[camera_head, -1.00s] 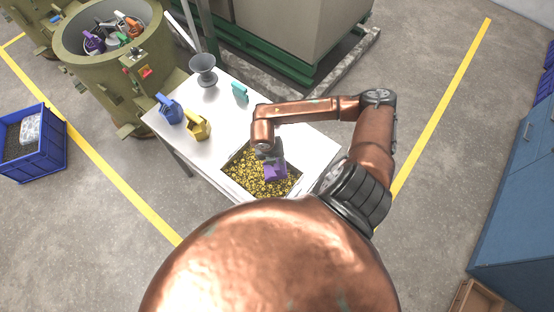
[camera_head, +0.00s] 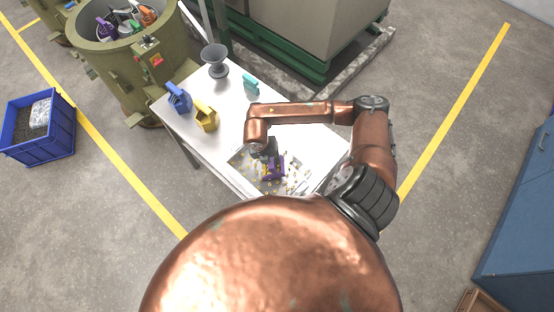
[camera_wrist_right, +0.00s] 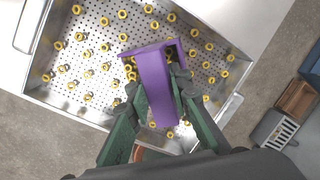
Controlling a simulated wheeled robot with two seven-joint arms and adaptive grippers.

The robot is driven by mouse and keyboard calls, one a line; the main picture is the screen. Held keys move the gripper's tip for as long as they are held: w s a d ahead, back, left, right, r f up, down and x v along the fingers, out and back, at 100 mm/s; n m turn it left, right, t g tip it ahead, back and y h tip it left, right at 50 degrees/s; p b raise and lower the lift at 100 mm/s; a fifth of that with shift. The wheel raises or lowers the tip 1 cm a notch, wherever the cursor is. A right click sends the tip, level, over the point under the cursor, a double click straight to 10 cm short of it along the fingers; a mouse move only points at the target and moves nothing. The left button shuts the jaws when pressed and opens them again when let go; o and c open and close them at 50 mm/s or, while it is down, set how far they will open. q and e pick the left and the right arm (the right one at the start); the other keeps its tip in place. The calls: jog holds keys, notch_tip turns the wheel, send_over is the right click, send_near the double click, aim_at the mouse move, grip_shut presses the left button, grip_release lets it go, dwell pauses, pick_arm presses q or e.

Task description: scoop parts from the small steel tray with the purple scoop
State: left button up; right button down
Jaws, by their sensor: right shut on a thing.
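The purple scoop (camera_head: 277,168) is in my right gripper (camera_head: 270,155), over the small steel tray (camera_head: 243,163) at the table's near edge. In the right wrist view the right gripper (camera_wrist_right: 161,92) has its dark green fingers shut on both sides of the scoop (camera_wrist_right: 153,75). The tray (camera_wrist_right: 92,33) has a perforated floor with several yellow ring-like parts (camera_wrist_right: 104,67) scattered on it, apart from each other. A few yellow parts show at the scoop's mouth; I cannot tell whether they lie in it or under it. My left gripper is out of view.
A blue scoop (camera_head: 180,98), a yellow scoop (camera_head: 206,117), a teal scoop (camera_head: 251,85) and a grey funnel-shaped stand (camera_head: 215,62) stand on the white table (camera_head: 228,100). An olive barrel (camera_head: 122,65) is behind left; a blue crate (camera_head: 38,128) is on the floor.

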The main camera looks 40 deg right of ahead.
jog(key=shift+w+a+b, duration=0.55)
jog(key=shift+w+a, duration=1.35)
jog(key=shift+a, duration=0.25)
jog(key=shift+s+d+r+t+y+p, duration=0.5)
jog(key=shift+r+p, duration=0.4)
jog(key=shift+r, duration=0.65)
jog(key=shift+s+d+r+t+y+p, duration=0.3)
jog(key=shift+s+d+r+y+p, duration=0.35)
jog(key=shift+r, duration=0.95)
jog(key=shift+s+d+r+t+y+p, duration=0.35)
jog(key=shift+d+r+p, duration=0.3)
jog(key=shift+r+p, duration=0.7)
